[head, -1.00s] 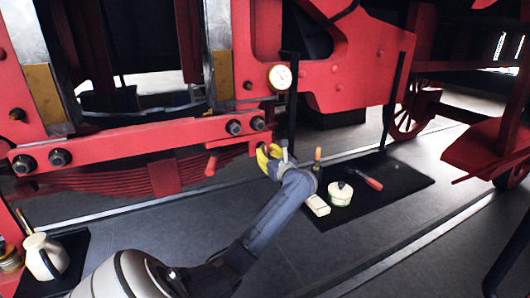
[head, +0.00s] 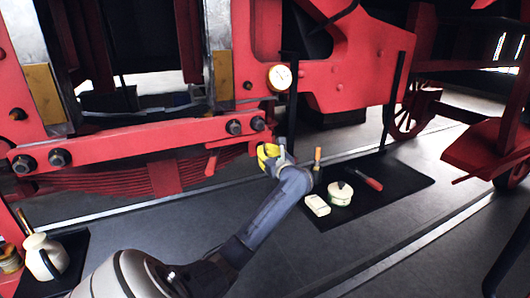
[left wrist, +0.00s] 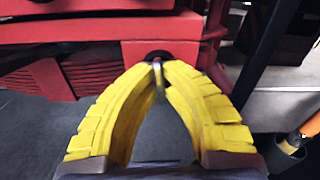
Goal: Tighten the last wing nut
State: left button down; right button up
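My left gripper (head: 268,156) has yellow fingers and is at the right end of the red lower beam (head: 130,145) in the head view. In the left wrist view the two fingertips of my left gripper (left wrist: 158,66) come together on a thin grey metal piece, which looks like a wing of the wing nut (left wrist: 158,78). A dark round part sits right behind it on the red frame. The gripper looks shut on this piece. The nut is hidden by the gripper in the head view. My right gripper is out of view.
A pressure gauge (head: 280,77) is just above the gripper. A black mat (head: 400,190) on the floor holds a red-handled tool (head: 368,180), a round tin (head: 340,193) and a pale block (head: 317,205). A cream jug (head: 42,257) stands at lower left.

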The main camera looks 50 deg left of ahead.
pick_arm(q)
jog(key=shift+m, duration=0.3)
jog(key=m, duration=0.4)
jog(key=shift+m, duration=0.3)
jog(key=m, duration=0.4)
jog(key=shift+s+m, duration=0.1)
jog(key=shift+m, duration=0.2)
jog(key=m, duration=0.4)
jog(key=shift+r+m, duration=0.1)
jog(key=shift+m, duration=0.2)
jog(key=m, duration=0.4)
jog(key=shift+r+m, duration=0.1)
jog(key=shift+m, duration=0.2)
jog(key=c, duration=1.6)
grip_release()
jog(key=shift+o, duration=0.2)
